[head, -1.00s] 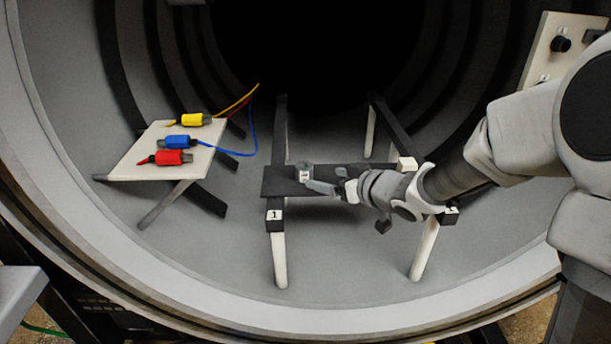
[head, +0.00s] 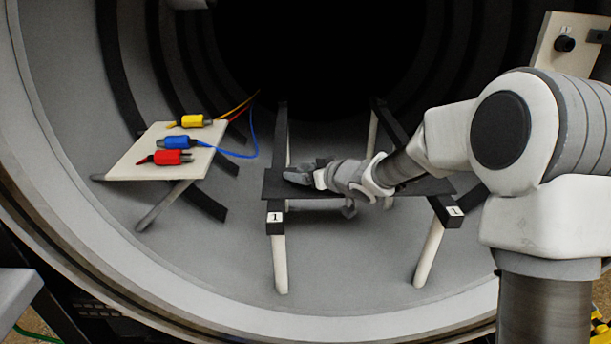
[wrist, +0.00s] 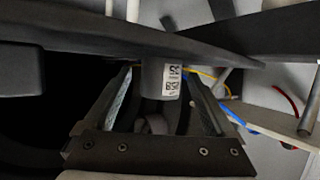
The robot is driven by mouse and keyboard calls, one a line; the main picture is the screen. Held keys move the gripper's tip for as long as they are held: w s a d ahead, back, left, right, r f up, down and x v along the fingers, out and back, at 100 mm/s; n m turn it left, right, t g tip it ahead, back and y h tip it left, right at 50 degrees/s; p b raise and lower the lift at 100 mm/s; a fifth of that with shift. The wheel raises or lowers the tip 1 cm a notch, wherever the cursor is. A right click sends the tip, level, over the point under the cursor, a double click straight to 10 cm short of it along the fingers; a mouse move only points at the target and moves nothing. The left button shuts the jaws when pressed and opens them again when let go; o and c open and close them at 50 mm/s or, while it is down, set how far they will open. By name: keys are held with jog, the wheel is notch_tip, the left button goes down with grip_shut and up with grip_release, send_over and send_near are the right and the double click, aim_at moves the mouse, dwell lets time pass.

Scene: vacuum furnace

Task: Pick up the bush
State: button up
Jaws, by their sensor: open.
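The bush is a small grey cylinder (wrist: 152,82) with a white printed label, seen in the wrist view. It stands at the dark crossbar (head: 432,186) that spans the two rails. In the wrist view my gripper (wrist: 162,76) is open, with one finger on each side of the bush. I cannot tell whether either finger touches it.
Two dark rails on white legs (head: 280,262) carry the bar inside the round chamber. To the left, a pale tilted panel (head: 125,170) holds yellow (head: 192,121), blue (head: 178,142) and red (head: 168,157) connectors with cables. A switch panel (head: 540,60) is at upper right.

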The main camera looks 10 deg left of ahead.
grip_shut()
dwell(0.3)
jog(key=shift+r, duration=0.15)
